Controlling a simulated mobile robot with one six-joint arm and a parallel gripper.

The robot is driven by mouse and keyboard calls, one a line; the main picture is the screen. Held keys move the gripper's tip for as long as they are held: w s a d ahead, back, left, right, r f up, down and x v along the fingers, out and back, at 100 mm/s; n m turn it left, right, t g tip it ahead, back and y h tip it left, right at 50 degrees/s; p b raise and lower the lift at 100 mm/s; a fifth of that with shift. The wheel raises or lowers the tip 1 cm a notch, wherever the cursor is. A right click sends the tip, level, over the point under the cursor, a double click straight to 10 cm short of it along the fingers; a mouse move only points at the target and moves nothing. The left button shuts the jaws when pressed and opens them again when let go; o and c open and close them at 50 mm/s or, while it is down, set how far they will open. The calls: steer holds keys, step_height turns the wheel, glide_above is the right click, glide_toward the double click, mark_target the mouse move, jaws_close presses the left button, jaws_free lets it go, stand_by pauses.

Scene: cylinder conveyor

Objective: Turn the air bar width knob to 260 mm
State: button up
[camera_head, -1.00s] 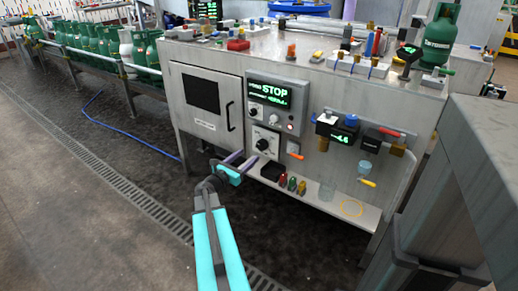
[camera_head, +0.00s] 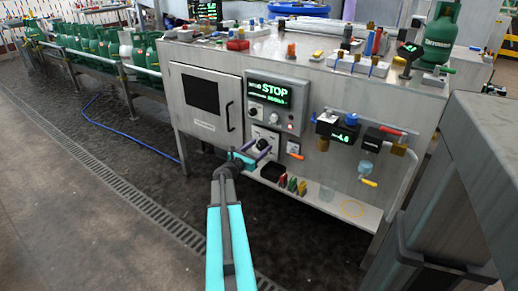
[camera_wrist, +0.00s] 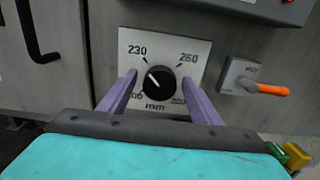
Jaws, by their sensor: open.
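The air bar width knob (camera_wrist: 159,83) is a round black dial on a white plate, marked 230 at upper left and 260 at upper right. Its white pointer line points to the upper left, toward the 230 mark. The lower marks are partly hidden by my fingers. My gripper (camera_wrist: 160,77) is open, with one purple finger on each side of the knob and a visible gap on both sides. In the head view my gripper (camera_head: 254,148) is at the knob (camera_head: 263,144) on the cabinet front.
An orange-handled lever (camera_wrist: 262,88) sits right of the knob plate. A control box (camera_head: 278,98) reading STOP juts out above. A shelf (camera_head: 325,200) with small coloured parts lies below. A black door handle (camera_wrist: 36,35) is at left.

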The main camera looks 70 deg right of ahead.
steer(key=shift+a, duration=0.1)
steer(key=c, duration=1)
steer(key=shift+c, duration=0.2)
steer(key=shift+f+m+b, duration=0.1)
steer(key=shift+m+b, duration=0.4)
steer(key=shift+b, duration=0.15)
steer(key=m+b, duration=0.3)
steer(key=b, duration=0.1)
steer(key=shift+s+f+m, duration=0.1)
steer(key=shift+f+m, duration=0.05)
steer(key=shift+m, duration=0.15)
steer(key=m+b, duration=0.4)
steer(key=shift+s+b, duration=0.1)
steer(key=shift+b, duration=0.2)
steer(key=m+b, duration=0.5)
steer(key=b, duration=0.1)
steer(key=shift+f+m, duration=0.15)
steer(key=shift+m, duration=0.25)
steer(key=m+b, duration=0.3)
steer(key=b, duration=0.1)
steer(key=shift+r+m, duration=0.2)
steer(key=shift+m, duration=0.1)
